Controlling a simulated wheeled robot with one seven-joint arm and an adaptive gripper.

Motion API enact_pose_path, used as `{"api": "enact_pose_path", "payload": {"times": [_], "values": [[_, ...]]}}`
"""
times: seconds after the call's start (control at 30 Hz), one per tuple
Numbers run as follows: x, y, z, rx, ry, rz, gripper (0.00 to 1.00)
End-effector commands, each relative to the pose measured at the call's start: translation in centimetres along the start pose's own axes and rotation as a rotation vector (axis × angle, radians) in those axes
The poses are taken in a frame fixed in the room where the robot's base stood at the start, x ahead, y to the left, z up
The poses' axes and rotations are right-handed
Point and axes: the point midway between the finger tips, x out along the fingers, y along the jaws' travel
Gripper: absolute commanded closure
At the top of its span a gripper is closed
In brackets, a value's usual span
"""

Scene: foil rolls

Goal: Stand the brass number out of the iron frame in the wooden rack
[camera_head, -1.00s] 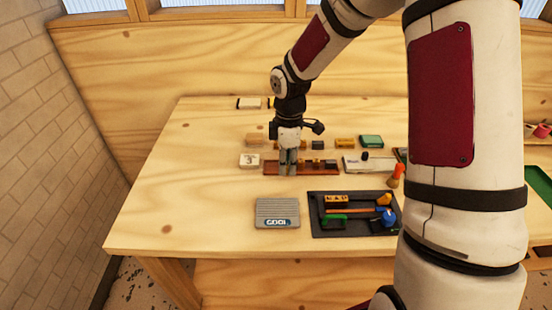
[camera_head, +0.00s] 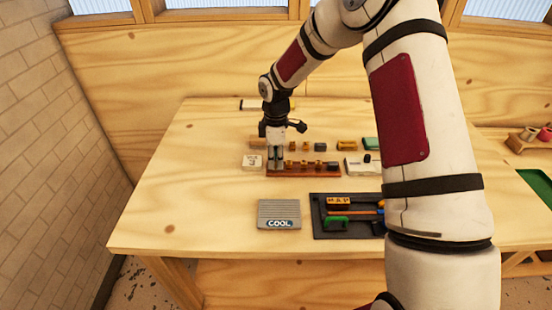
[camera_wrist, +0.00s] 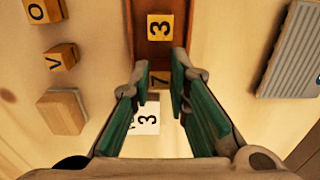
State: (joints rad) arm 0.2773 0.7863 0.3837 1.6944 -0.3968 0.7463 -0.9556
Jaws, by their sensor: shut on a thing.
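My gripper (camera_head: 277,160) is over the left end of the red-brown wooden rack (camera_head: 303,174). In the wrist view, its green-padded fingers (camera_wrist: 160,75) are closed about a brass-coloured block with a 7 (camera_wrist: 160,78), partly hidden by the fingers. I cannot tell whether this block touches the rack floor. A brass-coloured block with a 3 (camera_wrist: 160,26) stands in the rack just beyond it, and several small blocks (camera_head: 318,165) sit along the rack to the right. A dark frame-like tray (camera_head: 318,228) lies at the front right, partly hidden by my arm.
A white card with a 3 (camera_head: 252,162) lies left of the rack. A grey ribbed plate marked COOL (camera_head: 279,212) is in front. Behind the rack are a wooden block (camera_wrist: 61,112) and small letter blocks O (camera_wrist: 44,9) and V (camera_wrist: 61,56). The left table is clear.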

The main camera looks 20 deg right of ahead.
Motion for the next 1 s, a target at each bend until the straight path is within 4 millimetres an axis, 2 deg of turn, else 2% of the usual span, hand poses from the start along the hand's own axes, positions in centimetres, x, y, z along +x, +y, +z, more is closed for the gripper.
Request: {"api": "enact_pose_path", "payload": {"times": [0.2, 0.23, 0.3, 0.33, 0.6, 0.73, 0.87, 1.0], "values": [[0.3, 0.0, 0.0, 0.000, 0.000, -0.001, 1.00], [0.4, 0.0, 0.0, 0.000, 0.000, -0.001, 0.82], [0.3, 0.0, 0.0, 0.000, 0.000, -0.001, 0.66], [0.3, 0.0, 0.0, 0.000, 0.000, -0.001, 0.64], [0.2, 0.0, 0.0, 0.000, 0.000, 0.000, 0.64], [-0.5, 0.1, 0.0, 0.001, 0.001, 0.002, 0.64], [-2.3, 0.2, 0.0, 0.001, 0.001, 0.005, 0.64], [-5.2, 0.2, 0.0, 0.001, 0.000, 0.005, 0.64]]}}
